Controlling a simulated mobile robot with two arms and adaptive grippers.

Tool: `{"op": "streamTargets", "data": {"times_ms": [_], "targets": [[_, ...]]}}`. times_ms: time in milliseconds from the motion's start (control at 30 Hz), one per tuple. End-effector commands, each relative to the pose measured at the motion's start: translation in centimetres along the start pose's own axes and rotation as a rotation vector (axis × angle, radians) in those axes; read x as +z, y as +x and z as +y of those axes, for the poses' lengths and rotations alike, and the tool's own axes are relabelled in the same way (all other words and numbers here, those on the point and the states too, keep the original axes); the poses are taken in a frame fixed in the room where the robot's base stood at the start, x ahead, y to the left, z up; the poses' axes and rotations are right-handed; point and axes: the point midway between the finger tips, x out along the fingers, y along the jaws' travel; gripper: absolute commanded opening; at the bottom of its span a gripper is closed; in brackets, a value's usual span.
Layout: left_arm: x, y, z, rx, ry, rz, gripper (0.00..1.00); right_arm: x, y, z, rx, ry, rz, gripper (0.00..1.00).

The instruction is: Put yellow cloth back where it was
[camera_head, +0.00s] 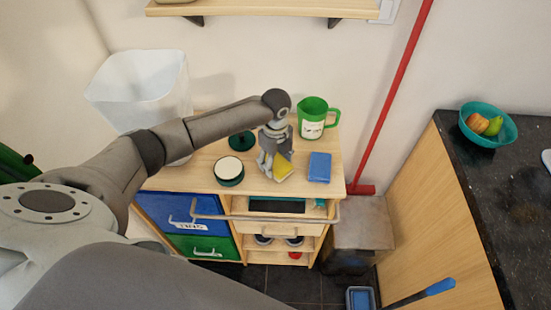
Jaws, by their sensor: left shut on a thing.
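My left arm reaches in from the left over a wooden cabinet top (205,182). My left gripper (269,165) points down over the middle of that top, shut on the yellow cloth (283,168). The cloth hangs at the fingers' right side, tilted; I cannot tell whether it touches the wood. A blue folded cloth or sponge (319,167) lies just right of it. My right gripper is not in view.
A green pitcher (313,121) stands behind the blue item. A round green container with a pale top (229,170) and a dark green round thing (242,141) stand left of the gripper. A red broom (395,90) leans right. A white bin (140,90) stands left.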

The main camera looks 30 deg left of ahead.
Motion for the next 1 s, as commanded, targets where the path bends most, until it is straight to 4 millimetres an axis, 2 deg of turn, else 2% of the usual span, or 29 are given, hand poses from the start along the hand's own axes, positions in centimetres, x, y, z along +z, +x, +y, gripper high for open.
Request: {"op": "streamTargets", "data": {"times_ms": [333,367,500,867,1000], "targets": [[0.1,0.7,0.0,-0.002,0.000,-0.002,0.38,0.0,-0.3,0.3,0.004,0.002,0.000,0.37],[0.1,0.7,0.0,-0.002,0.000,-0.002,0.61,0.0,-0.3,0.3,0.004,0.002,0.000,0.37],[0.1,0.6,0.0,-0.002,0.000,-0.002,0.79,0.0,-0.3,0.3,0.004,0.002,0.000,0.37],[0.1,0.4,-0.1,-0.003,0.000,-0.002,0.79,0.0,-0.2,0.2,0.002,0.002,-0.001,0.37],[0.1,-0.9,-0.2,-0.006,-0.001,-0.001,0.79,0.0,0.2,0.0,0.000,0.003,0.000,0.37]]}}
